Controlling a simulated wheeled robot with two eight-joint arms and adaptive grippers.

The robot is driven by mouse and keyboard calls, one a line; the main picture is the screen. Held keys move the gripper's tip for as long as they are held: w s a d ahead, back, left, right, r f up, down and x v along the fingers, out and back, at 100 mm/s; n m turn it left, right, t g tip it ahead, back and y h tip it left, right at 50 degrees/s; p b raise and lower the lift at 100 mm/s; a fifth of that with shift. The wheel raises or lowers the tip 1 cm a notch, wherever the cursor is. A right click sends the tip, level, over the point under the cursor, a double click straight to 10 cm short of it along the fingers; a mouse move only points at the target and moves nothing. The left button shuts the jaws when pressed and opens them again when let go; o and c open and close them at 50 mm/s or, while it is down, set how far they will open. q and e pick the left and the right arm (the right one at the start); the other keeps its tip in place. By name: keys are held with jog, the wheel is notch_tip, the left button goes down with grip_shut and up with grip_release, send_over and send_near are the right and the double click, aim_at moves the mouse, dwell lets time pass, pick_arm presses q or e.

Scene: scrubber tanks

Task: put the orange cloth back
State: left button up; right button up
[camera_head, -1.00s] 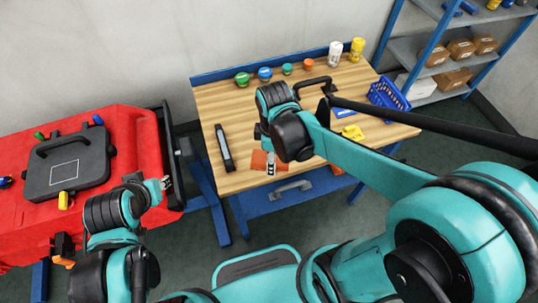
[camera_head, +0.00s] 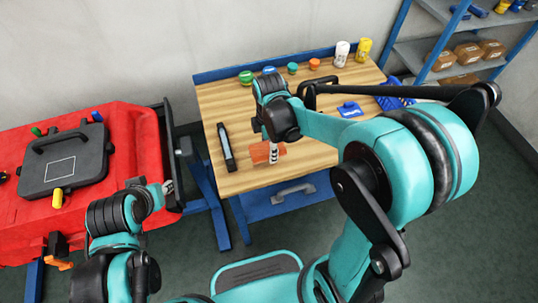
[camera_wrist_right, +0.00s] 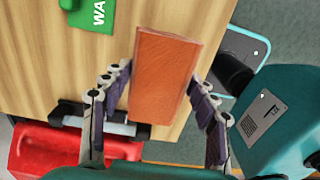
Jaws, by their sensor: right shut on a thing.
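The orange cloth (camera_head: 260,153) is a folded, flat rectangular piece near the front edge of the wooden bench in the head view. My right gripper (camera_head: 273,152) is shut on it. In the right wrist view the cloth (camera_wrist_right: 166,75) lies between the two fingers of the right gripper (camera_wrist_right: 160,92), with bench wood behind it. I cannot tell how far it is above the bench top. My left gripper (camera_head: 165,188) is beside the red machine, apart from the cloth; its finger opening is too small to judge.
The wooden bench (camera_head: 300,165) has a black tool (camera_head: 226,148) left of the cloth and several colored pots and bottles (camera_head: 341,53) along its back. A blue basket (camera_head: 393,93) is partly hidden by my right arm. The red machine (camera_head: 125,150) stands left, a shelf (camera_head: 470,38) right.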

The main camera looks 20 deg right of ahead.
jog(key=shift+f+b, duration=0.9)
jog(key=shift+f, duration=1.05)
jog(key=shift+f, duration=0.2)
jog(key=o, duration=1.5)
jog(key=shift+c, duration=0.2)
